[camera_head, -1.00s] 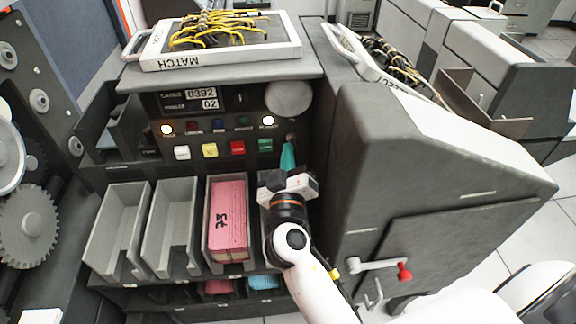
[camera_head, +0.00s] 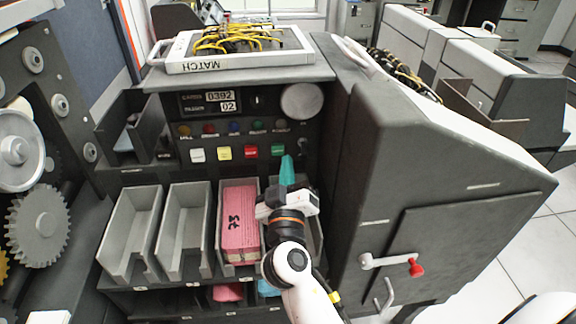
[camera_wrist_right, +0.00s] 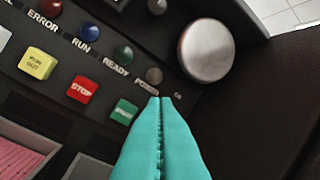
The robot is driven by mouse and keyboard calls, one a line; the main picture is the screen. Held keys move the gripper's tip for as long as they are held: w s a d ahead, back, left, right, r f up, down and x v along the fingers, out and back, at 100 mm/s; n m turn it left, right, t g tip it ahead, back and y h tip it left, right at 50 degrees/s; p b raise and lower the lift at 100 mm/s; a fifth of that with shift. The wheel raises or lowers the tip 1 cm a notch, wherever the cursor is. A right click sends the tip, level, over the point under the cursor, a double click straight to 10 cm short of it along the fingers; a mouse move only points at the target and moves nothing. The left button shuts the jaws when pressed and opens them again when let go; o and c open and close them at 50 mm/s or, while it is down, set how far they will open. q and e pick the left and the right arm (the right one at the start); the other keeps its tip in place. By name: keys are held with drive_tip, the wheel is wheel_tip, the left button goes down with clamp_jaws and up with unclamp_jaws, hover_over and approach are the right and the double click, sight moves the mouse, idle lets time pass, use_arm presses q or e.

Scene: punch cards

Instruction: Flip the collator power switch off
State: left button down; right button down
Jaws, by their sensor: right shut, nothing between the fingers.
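The collator control panel (camera_head: 181,147) is dark, with a row of small round lamps above a row of square buttons. The power lamp (camera_wrist_right: 154,76) is dark, and the mill lamp (camera_head: 185,129) at the row's left end is unlit too. A small switch (camera_head: 301,144) sits below the round silver disc, right of the green button; its lever position is too small to tell. My right gripper (camera_head: 287,157) has teal fingers, shut and empty, pointing up at the panel just below and left of the switch. In the right wrist view its fingertips (camera_wrist_right: 160,99) cover the switch area. My left gripper is out of view.
Below the panel are grey card bins (camera_head: 131,235), one holding pink cards (camera_head: 241,222). A plugboard labelled MATCH (camera_head: 241,63) lies on top. The dark cabinet side (camera_head: 400,170) rises close on the right, with a red-knobbed crank (camera_head: 416,267).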

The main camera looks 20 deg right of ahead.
drive_tip(key=s+a+f+b, duration=0.1)
drive_tip(key=s+f+b, duration=0.2)
drive_tip(key=s+f, duration=0.2)
drive_tip(key=shift+s+a, duration=0.15)
drive_tip(key=shift+a, duration=0.25)
drive_tip(key=shift+f, duration=0.1)
